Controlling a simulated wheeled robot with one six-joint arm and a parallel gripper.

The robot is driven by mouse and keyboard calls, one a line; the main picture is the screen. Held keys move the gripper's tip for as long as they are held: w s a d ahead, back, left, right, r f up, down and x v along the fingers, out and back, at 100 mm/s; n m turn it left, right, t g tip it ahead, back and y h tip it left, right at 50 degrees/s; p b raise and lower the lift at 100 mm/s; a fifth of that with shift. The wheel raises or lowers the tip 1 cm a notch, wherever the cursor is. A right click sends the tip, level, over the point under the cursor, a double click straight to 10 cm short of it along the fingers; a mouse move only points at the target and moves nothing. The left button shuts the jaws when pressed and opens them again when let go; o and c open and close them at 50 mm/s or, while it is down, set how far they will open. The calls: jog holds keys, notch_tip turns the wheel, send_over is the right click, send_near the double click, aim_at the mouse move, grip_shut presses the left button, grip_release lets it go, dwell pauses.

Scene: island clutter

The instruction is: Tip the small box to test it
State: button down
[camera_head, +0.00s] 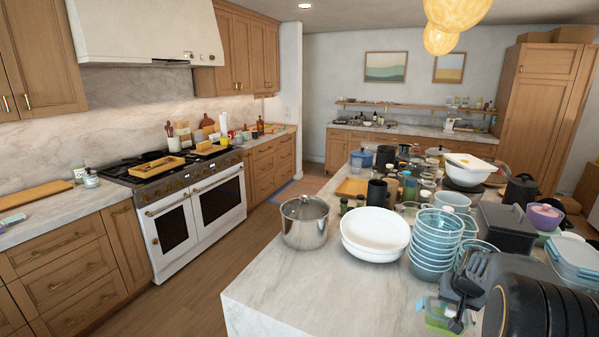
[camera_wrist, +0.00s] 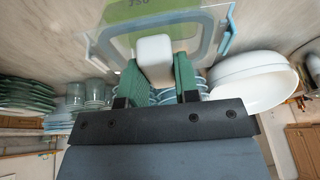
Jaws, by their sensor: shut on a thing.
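In the wrist view, my gripper (camera_wrist: 155,75) shows two green fingers on dark mounts. A small plain white box (camera_wrist: 154,50) sits between them, with a finger against each side. The lower part of the box is hidden between the fingers. Behind the box is a clear container (camera_wrist: 205,45) with a green area and a pale blue clip; I cannot tell whether the box touches it. My gripper and the white box cannot be made out in the head view.
The wrist view looks upside down. In the head view, stacked blue glass bowls (camera_head: 434,240), a white bowl (camera_head: 375,232), a steel pot (camera_head: 304,224) and dark utensils (camera_head: 470,280) crowd the island. The island's front left marble (camera_head: 290,295) is clear.

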jog(key=shift+r+p, duration=1.1)
jog(key=shift+r, duration=1)
jog(key=shift+r+g+p, duration=0.3)
jog(key=shift+g+p, duration=0.1)
jog(key=shift+p, duration=0.75)
jog(key=shift+g+y+p, duration=0.3)
jog(key=shift+p, duration=0.3)
jog(key=shift+w+d+f+g+y+b, duration=0.1)
jog(key=shift+f+g+y+b, duration=0.25)
jog(key=shift+g+b, duration=0.15)
jog(key=shift+f+g+y, duration=0.1)
jog(key=shift+g+y, duration=0.35)
jog(key=shift+g, duration=0.65)
jog(key=g+y, duration=0.1)
jog(key=g, duration=0.2)
jog(key=shift+g+y, duration=0.8)
jog(key=shift+g, duration=0.4)
